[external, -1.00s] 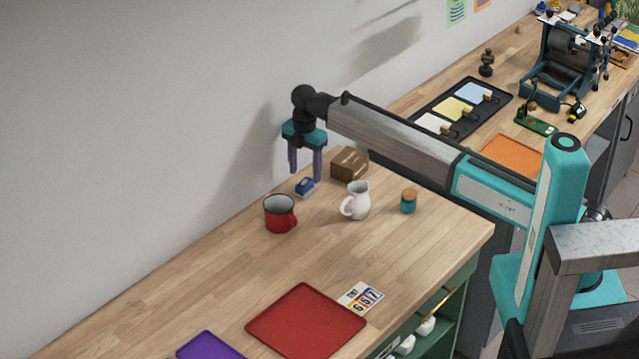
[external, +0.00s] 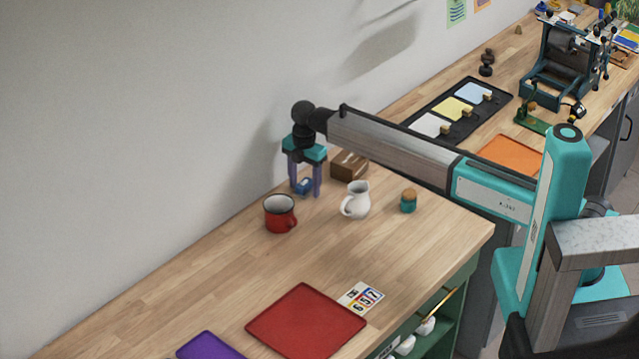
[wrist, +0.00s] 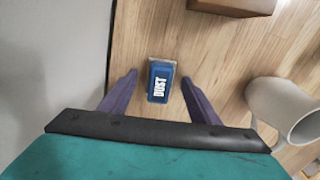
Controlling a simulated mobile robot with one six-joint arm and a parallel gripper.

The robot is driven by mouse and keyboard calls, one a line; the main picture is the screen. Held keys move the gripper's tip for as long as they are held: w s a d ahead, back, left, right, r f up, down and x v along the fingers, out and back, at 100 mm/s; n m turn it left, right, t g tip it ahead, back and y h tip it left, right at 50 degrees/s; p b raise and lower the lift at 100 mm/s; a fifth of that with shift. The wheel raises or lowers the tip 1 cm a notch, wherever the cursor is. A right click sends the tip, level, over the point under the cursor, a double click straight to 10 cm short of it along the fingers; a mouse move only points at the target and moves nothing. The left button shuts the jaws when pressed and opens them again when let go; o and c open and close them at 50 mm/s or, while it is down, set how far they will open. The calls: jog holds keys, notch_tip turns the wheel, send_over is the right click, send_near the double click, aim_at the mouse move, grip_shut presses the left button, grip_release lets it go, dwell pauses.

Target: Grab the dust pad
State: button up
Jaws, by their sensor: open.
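The dust pad (external: 304,186) is a small blue block with a white "DUST" label on top, lying on the wooden worktop near the wall. In the wrist view the dust pad (wrist: 160,82) shows between and just beyond the two purple fingers. My gripper (external: 305,193) is open, with its fingers pointing down on either side of the pad. In the wrist view the fingers of my gripper (wrist: 158,88) stand apart from the pad, with wood showing on both sides. I cannot tell exactly how far the fingertips are above the worktop.
A red mug (external: 280,215) stands left in front of the pad. A cardboard box (external: 349,167) is right behind it. A white jug (external: 357,201) and a small teal jar (external: 408,203) stand to the right. A red tray (external: 306,322) lies farther forward, with clear worktop between.

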aim_at(305, 183)
dwell(0.3)
jog(key=c, duration=1.2)
jog(key=shift+o, duration=0.2)
jog(key=shift+r+b, duration=1.5)
jog(key=shift+r, duration=3.5)
